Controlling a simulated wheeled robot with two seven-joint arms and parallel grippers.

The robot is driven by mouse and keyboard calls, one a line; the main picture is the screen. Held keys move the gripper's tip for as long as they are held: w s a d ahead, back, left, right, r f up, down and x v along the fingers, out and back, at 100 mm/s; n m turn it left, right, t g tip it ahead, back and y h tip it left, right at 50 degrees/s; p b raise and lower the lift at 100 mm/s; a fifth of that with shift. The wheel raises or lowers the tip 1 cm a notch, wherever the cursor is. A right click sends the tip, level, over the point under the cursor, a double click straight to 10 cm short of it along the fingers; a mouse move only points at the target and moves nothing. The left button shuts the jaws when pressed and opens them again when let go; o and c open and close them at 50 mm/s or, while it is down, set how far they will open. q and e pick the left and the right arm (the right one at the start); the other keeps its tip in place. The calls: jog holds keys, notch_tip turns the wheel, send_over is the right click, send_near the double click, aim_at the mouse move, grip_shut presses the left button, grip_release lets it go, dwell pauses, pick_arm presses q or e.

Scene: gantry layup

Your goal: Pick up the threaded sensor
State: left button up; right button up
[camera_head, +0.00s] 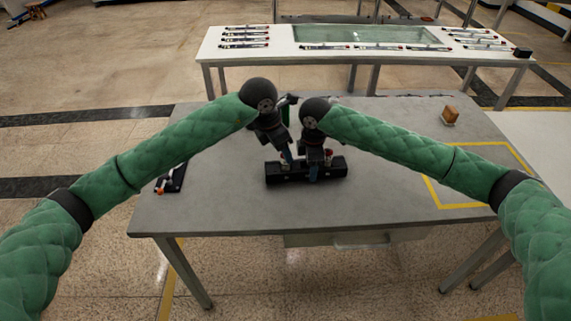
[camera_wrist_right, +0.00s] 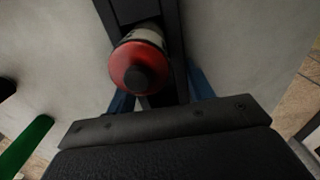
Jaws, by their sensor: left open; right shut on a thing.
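A long black holder (camera_head: 335,171) lies on the grey table. A cylindrical part with a red cap and pale body (camera_head: 328,155), probably the threaded sensor, stands in it; it fills the upper middle of the right wrist view (camera_wrist_right: 137,66). My right gripper (camera_head: 314,172) is shut with its blue fingers on either side of the holder, beside the red-capped part; the fingers (camera_wrist_right: 160,98) are partly hidden by the wrist body. My left gripper (camera_head: 287,158) is open at the holder's left half, close beside the right one. What lies between its fingers is too small to tell.
A dark tray with small parts (camera_head: 170,179) lies at the table's left edge. An orange-brown block (camera_head: 450,115) stands at the back right, behind a yellow-taped area (camera_head: 428,190). A white table (camera_head: 280,52) with several slim parts stands behind. The table's front is clear.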

pick_arm(q)
jog(key=shift+x, duration=1.6)
jog(key=shift+d+r, duration=0.1)
jog(key=shift+d, duration=0.05)
jog(key=c, duration=1.1)
jog(key=shift+c, duration=0.2)
jog(key=shift+r, duration=0.1)
notch_tip(320, 180, up, 10)
jog(key=shift+f, duration=0.1)
pick_arm(e)
jog(key=o, duration=1.1)
jog(key=shift+r, duration=0.1)
